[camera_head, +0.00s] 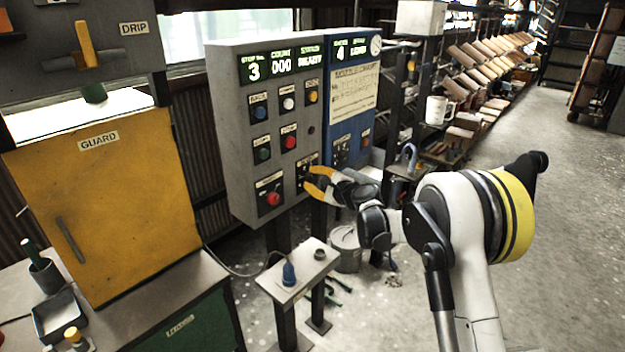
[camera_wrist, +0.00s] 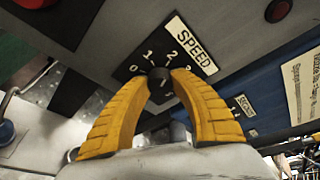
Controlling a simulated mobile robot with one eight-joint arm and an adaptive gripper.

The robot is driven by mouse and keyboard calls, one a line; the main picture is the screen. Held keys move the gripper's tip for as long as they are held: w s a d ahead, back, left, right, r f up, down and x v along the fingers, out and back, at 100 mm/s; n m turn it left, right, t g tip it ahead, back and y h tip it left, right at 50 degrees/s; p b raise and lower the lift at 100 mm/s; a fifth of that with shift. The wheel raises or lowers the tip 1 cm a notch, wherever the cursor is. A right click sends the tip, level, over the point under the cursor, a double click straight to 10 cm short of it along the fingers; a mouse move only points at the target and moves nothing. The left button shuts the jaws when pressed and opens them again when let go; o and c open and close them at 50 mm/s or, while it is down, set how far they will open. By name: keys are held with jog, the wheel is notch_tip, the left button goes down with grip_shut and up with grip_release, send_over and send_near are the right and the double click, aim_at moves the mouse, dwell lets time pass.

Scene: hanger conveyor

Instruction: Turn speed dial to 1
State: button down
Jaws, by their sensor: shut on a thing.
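The speed dial (camera_wrist: 159,75) is a small dark knob on a black plate with white numbers, 0, 1 and 2 legible, beside a cream SPEED label (camera_wrist: 190,45). My gripper (camera_wrist: 160,84) has its two yellow ribbed fingers shut on the knob, one on each side. In the head view, my gripper (camera_head: 312,180) reaches the lower right of the grey control panel (camera_head: 240,165), where the fingers partly hide the dial. I cannot tell which number the knob points to.
Several coloured buttons, including a red one (camera_head: 273,198), sit close to the dial on the panel. A blue panel (camera_head: 352,125) stands directly to the right. A small stand (camera_head: 300,270) is below, and a yellow guard door (camera_head: 105,210) is at left.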

jog(key=n+t+b, duration=0.1)
jog(key=n+b, duration=0.1)
jog(key=n, duration=0.1)
jog(key=shift+f+n+t, duration=0.15)
jog(key=shift+n+t, duration=0.15)
jog(key=shift+n+t+b, duration=0.6)
jog(key=shift+n+b, duration=0.3)
jog(key=shift+n, duration=0.9)
jog(key=shift+n+y, duration=0.3)
jog(key=c, duration=1)
grip_release()
jog(key=shift+c, duration=0.2)
jog(key=shift+s, duration=0.15)
